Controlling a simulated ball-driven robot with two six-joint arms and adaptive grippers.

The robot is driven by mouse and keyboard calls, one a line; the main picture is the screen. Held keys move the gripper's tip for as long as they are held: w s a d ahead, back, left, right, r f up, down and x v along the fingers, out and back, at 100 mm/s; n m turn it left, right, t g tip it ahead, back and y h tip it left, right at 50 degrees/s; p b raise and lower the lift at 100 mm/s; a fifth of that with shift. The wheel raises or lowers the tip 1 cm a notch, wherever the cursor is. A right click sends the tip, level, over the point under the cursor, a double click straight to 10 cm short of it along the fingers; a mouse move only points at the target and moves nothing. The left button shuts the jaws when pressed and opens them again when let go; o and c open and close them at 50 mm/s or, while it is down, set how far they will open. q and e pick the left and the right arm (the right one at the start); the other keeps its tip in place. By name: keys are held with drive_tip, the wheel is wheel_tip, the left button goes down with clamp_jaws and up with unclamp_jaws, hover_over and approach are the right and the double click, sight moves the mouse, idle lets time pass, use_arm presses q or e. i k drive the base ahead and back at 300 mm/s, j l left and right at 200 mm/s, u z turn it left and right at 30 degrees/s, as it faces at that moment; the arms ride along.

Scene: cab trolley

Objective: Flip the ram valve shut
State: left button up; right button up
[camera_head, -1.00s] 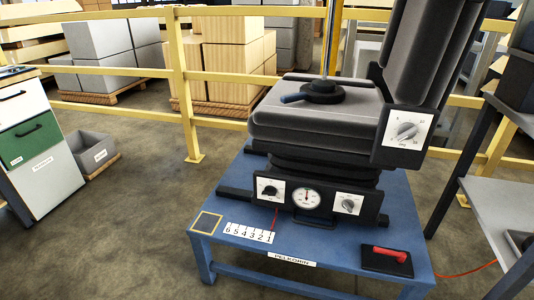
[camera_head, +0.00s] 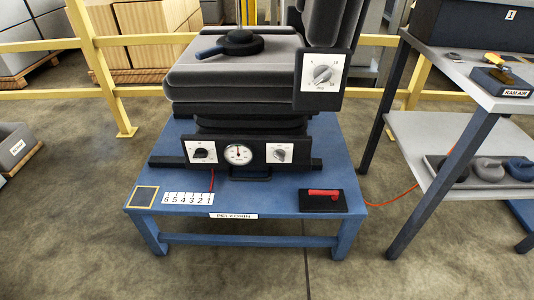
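A dark box labelled "RAM AIR" (camera_head: 503,84) sits on the upper shelf of the trolley at the right. Neither of my grippers is in view.
The grey upper shelf (camera_head: 445,68) stands on dark legs. Its lower shelf (camera_head: 408,133) holds several rounded dark objects. A seat (camera_head: 235,95) sits on a blue table (camera_head: 270,200) with a red-handled block (camera_head: 322,200). A red hose (camera_head: 400,195) runs between. Floor in front is clear.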

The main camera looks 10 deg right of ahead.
sight(499, 62)
drive_tip(key=z, duration=1.5)
